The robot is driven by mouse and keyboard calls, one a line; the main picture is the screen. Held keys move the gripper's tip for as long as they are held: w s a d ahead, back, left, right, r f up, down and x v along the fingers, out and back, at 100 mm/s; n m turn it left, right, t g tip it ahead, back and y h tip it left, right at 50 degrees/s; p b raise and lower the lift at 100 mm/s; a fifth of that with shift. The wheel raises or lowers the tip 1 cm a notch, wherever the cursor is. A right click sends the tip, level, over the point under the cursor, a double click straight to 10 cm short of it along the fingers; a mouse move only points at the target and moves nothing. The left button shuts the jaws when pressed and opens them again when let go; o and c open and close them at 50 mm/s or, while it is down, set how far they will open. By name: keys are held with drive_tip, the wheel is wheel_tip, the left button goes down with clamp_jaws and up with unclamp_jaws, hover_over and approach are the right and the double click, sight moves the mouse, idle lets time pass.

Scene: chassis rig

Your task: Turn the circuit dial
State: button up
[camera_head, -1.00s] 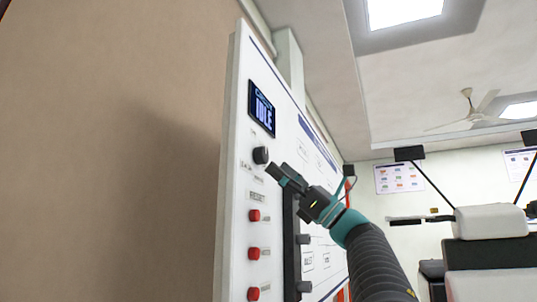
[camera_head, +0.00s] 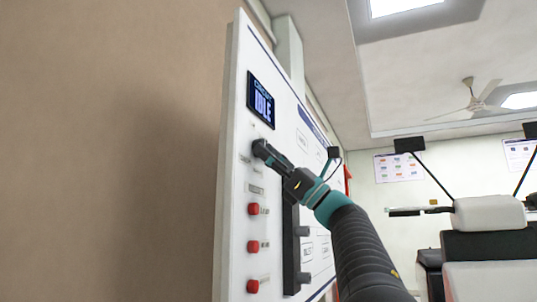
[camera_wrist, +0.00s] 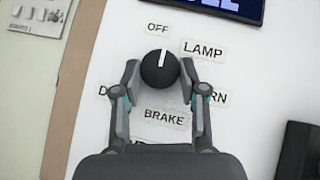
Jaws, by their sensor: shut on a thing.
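The circuit dial is a round black knob (camera_wrist: 159,66) with a white pointer line, on a white panel (camera_head: 238,120). In the wrist view its pointer aims up, between the OFF label (camera_wrist: 158,28) and the LAMP label (camera_wrist: 203,50), nearer OFF. A BRAKE label (camera_wrist: 165,117) lies below it, and other labels are partly hidden by the fingers. My gripper (camera_wrist: 160,76) is shut on the dial, one finger on each side. In the head view my gripper (camera_head: 262,150) reaches the panel and mostly hides the dial.
A display reading IDLE (camera_head: 261,99) is above the dial. Several red buttons (camera_head: 253,246) run down the panel below it. A black vertical part (camera_head: 291,240) stands out on the panel at right.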

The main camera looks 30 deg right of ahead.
drive_tip(key=shift+a+f+m+t+b, duration=0.1)
drive_tip(key=shift+m+t+b, duration=0.3)
drive_tip(key=shift+s+a+r+m+t+h+b, duration=0.15)
drive_tip(key=shift+m+t+h, duration=1.15)
drive_tip(key=shift+m+h, duration=1.6)
drive_tip(key=shift+s+a+m+t+h+b, duration=0.15)
drive_tip(key=shift+m+t+h, duration=1.15)
drive_tip(key=shift+m+h, duration=1.55)
drive_tip(key=shift+s+a+r+m+t+h, duration=0.15)
drive_tip(key=shift+m+t+h, duration=1.55)
drive_tip(key=shift+m, duration=1.95)
drive_tip(key=shift+f+g+h, duration=0.1)
drive_tip(key=shift+g+h, duration=0.2)
drive_tip(key=shift+h, duration=0.35)
drive_tip(key=o, duration=1.1)
drive_tip(key=shift+w, duration=0.1)
drive_tip(key=shift+o, duration=0.2)
